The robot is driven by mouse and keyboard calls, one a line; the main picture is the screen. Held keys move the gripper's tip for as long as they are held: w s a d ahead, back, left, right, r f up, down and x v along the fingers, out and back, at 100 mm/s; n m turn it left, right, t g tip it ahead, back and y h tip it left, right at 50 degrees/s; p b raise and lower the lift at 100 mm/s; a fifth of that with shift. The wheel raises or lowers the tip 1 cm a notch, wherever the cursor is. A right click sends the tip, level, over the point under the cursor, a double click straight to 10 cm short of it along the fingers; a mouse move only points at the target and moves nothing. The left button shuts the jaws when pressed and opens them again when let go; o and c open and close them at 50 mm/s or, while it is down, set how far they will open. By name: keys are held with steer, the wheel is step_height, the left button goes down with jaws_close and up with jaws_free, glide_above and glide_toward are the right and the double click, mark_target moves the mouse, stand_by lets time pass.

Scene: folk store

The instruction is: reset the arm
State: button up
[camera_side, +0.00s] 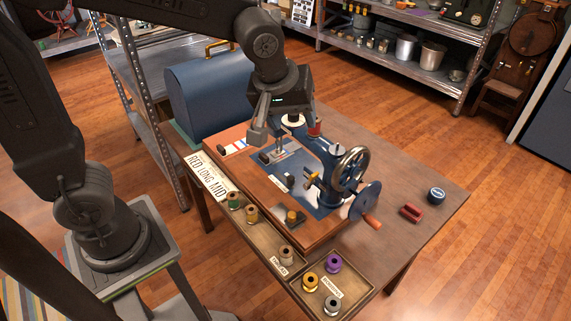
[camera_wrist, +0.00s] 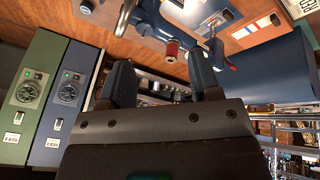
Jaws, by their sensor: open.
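In the side view my gripper (camera_side: 275,128) hangs above the back of the wooden sewing machine base (camera_side: 318,238), close to the blue sewing machine (camera_side: 322,150). In the wrist view the two dark fingers of my gripper (camera_wrist: 162,78) stand apart with nothing between them. A red spool (camera_wrist: 171,48) on the machine shows beyond the fingers, apart from them. In the side view this red spool (camera_side: 316,129) is partly hidden, and a white spool (camera_side: 293,119) stands just below the gripper.
The table (camera_side: 425,220) holds a blue domed cover (camera_side: 205,95) behind my gripper, a spool tray (camera_side: 333,283) in front, a red object (camera_side: 411,213) and a dark blue round tin (camera_side: 436,195). A metal shelf (camera_side: 405,55) stands behind. The table's right side is mostly clear.

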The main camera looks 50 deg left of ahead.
steer(key=s+a+r+m, duration=0.1)
steer(key=s+a+m, duration=0.1)
steer(key=s+m, duration=0.2)
steer(key=s+a+m+t, duration=0.1)
steer(key=s+a+m, duration=0.2)
steer(key=s, duration=0.8)
steer(key=shift+a+r+m+h, duration=0.2)
steer(key=shift+r+m+h, duration=0.15)
steer(key=shift+m, duration=0.35)
